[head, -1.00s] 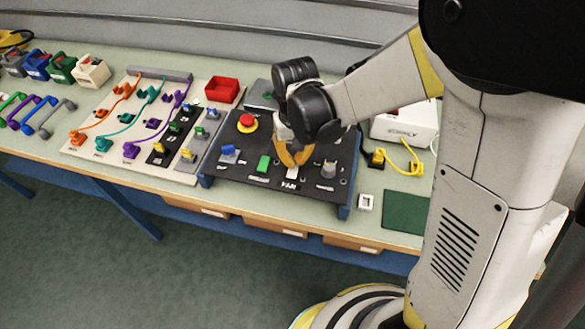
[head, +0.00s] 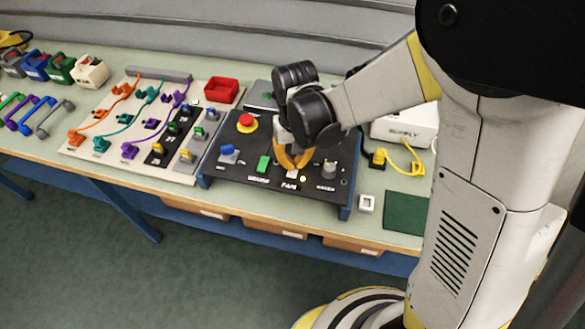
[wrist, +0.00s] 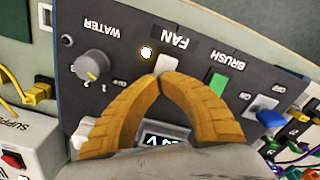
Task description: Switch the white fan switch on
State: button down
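The white fan switch (wrist: 168,62) sits on the dark control panel (wrist: 115,28), below the FAN label in the wrist view. My gripper (wrist: 160,75) has its two yellow fingertips together at the near edge of the switch. They look to be touching it or very close, and they hide part of it. A small round lamp (wrist: 146,52) beside the switch glows bright; it also shows in the head view (head: 303,179). In the head view my gripper (head: 291,168) points down at the panel (head: 230,185), and the switch is mostly hidden behind the fingers.
A green brush switch (head: 263,165) and a blue switch (head: 228,151) are left of my gripper, and a grey water knob (head: 329,169) is right. A red button (head: 247,123) is at the upper left. A small display (wrist: 162,139) shows between my fingers.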

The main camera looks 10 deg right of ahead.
jog(key=shift+r+p, duration=2.55)
jog(key=shift+r, duration=1)
jog(key=s+d+r+m+t+b, duration=0.2)
jog(key=s+d+r+t+b, duration=0.4)
jog(key=s+d, duration=0.5)
jog(key=shift+d+r+t, duration=0.6)
jog(key=shift+d+r, duration=0.55)
jog(key=shift+d, duration=0.1)
jog(key=shift+w, duration=0.1)
